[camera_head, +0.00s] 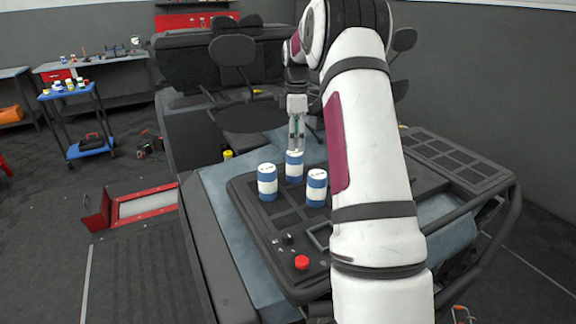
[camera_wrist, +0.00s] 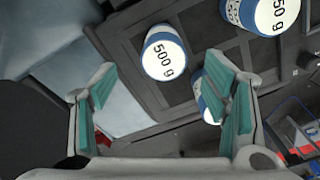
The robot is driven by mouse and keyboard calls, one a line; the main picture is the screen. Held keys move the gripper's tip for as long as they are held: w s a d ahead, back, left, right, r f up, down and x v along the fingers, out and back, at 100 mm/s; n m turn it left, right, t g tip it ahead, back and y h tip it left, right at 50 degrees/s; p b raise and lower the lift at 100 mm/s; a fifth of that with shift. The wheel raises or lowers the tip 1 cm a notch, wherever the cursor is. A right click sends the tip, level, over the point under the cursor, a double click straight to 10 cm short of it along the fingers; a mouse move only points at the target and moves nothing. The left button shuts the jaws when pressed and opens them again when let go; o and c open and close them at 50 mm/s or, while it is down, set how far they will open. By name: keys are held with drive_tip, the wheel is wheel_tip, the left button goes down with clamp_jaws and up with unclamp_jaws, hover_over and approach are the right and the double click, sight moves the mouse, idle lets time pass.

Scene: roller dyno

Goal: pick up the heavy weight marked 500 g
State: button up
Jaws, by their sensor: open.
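Three white-and-blue cylindrical weights stand upright on a dark panel: a left one (camera_head: 267,182), a back one (camera_head: 294,167) and a right one (camera_head: 316,188). Their markings are too small to read in the head view. In the wrist view, one weight (camera_wrist: 164,54) is clearly marked 500 g. A second weight (camera_wrist: 262,12) is cut by the top edge, its marking only partly readable. A third (camera_wrist: 208,98) is mostly hidden behind a finger. My gripper (camera_head: 297,149) is open, pointing down just above the back weight. Its teal pads (camera_wrist: 168,100) are apart with nothing gripped.
The dark panel (camera_head: 284,218) has recessed squares and a red button (camera_head: 302,263) at its front. A black tubular rail (camera_head: 490,247) runs along the right. A seat (camera_head: 232,52) stands behind. A blue cart (camera_head: 90,147) is far left.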

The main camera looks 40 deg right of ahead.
sight(296, 152)
wheel_tip(296, 152, down, 6)
drive_tip(key=shift+f+b, duration=0.15)
drive_tip(key=shift+b, duration=0.15)
drive_tip(key=shift+a+f+b, duration=0.15)
drive_tip(key=shift+f+b, duration=0.05)
drive_tip(key=shift+f, duration=1.15)
drive_tip(key=shift+a+f+b, duration=0.15)
drive_tip(key=shift+f, duration=1.15)
clamp_jaws()
